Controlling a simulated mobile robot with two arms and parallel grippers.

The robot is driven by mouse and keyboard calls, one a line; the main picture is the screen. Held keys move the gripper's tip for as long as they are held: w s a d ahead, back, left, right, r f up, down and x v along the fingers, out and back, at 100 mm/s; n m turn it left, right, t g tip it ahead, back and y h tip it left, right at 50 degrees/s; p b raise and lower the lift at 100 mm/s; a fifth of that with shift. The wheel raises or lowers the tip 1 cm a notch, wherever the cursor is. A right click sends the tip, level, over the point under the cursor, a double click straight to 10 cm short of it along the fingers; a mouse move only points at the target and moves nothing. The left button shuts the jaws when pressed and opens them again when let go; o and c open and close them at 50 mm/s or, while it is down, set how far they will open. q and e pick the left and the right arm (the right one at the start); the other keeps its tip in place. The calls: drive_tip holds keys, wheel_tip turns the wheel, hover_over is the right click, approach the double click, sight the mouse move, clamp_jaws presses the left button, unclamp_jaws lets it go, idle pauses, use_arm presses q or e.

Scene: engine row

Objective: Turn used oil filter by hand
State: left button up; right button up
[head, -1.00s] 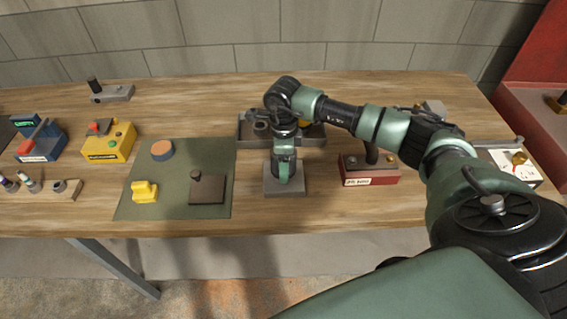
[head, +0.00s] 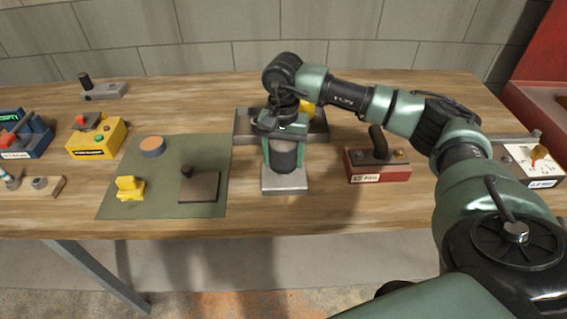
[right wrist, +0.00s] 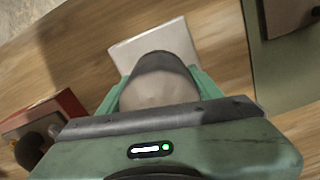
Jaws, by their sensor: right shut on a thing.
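The used oil filter (head: 285,155) is a dark upright cylinder on a pale grey block (head: 284,183) near the table's middle. My right gripper (head: 285,164) comes down over it from above, with one green finger on its left side and one on its right. It is shut on the filter. In the right wrist view the filter (right wrist: 160,82) sits between the two green fingers, with the pale block (right wrist: 152,40) beyond it. The filter's top is hidden by the gripper in the head view. My left gripper is not in view.
Behind the block lies a dark grey tray (head: 243,126) with a yellow thing (head: 307,109) partly hidden by my arm. A red box with a lever (head: 379,168) stands to the right. A green mat (head: 150,208) with several small parts lies to the left.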

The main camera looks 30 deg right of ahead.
drive_tip(key=shift+n, duration=0.6)
drive_tip(key=o, duration=1.9)
drive_tip(key=shift+c, duration=0.2)
wheel_tip(320, 180, up, 7)
drive_tip(key=shift+f+b, duration=0.1)
drive_tip(key=shift+b, duration=0.85)
wheel_tip(320, 180, up, 3)
drive_tip(key=p, duration=0.5)
drive_tip(key=shift+a, duration=0.15)
drive_tip(key=shift+p, duration=0.35)
drive_tip(key=shift+f+p, duration=1)
drive_tip(key=shift+f, duration=2.95)
